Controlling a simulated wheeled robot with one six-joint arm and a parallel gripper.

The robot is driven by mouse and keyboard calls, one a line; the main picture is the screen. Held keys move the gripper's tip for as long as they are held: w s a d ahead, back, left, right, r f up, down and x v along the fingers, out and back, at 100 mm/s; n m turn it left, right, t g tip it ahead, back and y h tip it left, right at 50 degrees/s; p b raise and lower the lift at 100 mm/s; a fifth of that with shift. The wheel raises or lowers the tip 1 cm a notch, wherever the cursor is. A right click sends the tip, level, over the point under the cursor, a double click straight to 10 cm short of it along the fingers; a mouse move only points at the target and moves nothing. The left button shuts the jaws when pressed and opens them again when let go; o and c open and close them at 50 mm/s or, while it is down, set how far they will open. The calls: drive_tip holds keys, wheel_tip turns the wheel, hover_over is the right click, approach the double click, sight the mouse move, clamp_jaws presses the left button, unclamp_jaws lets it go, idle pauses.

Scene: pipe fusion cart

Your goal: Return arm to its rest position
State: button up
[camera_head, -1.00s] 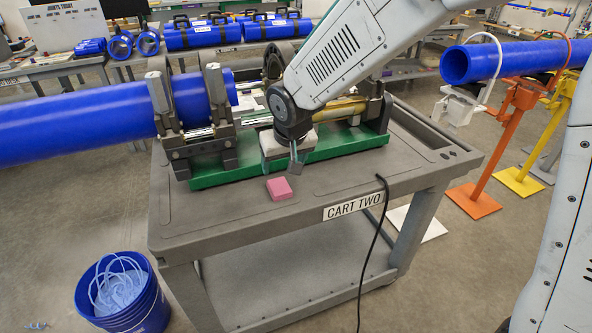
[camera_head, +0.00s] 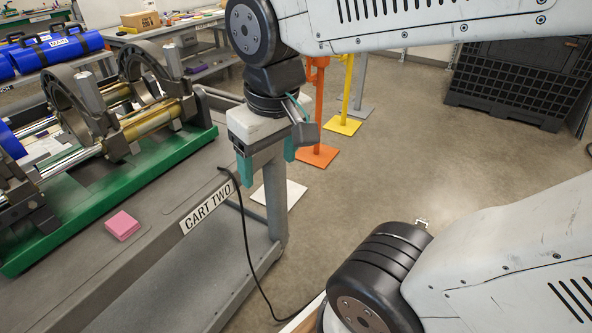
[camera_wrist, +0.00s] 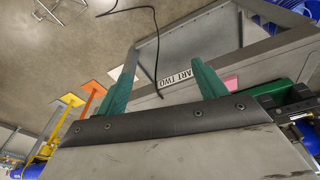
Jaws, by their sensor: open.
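My gripper (camera_head: 266,166) hangs with its teal fingers pointing down at the right end of the cart in the head view. Its jaws are apart and nothing is between them. In the wrist view the two teal fingers (camera_wrist: 160,85) stand wide apart, with the cart's side and its "CART TWO" label (camera_wrist: 176,78) beyond them. My arm reaches in from the upper right of the head view, with another of my arm's joints at the lower right.
The grey cart (camera_head: 150,255) carries the green-based fusion machine (camera_head: 110,180) and a pink block (camera_head: 122,225). A black cable (camera_head: 247,250) hangs off its edge. Orange (camera_head: 318,155) and yellow (camera_head: 345,125) stands are behind my gripper. A black crate (camera_head: 510,85) stands at the back right. Open floor lies between.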

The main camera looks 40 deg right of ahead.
drive_tip(key=shift+g, duration=0.3)
drive_tip(key=s, duration=0.2)
drive_tip(key=s+d, duration=0.1)
drive_tip(key=s, duration=0.2)
drive_tip(key=shift+f, duration=0.15)
idle(0.6)
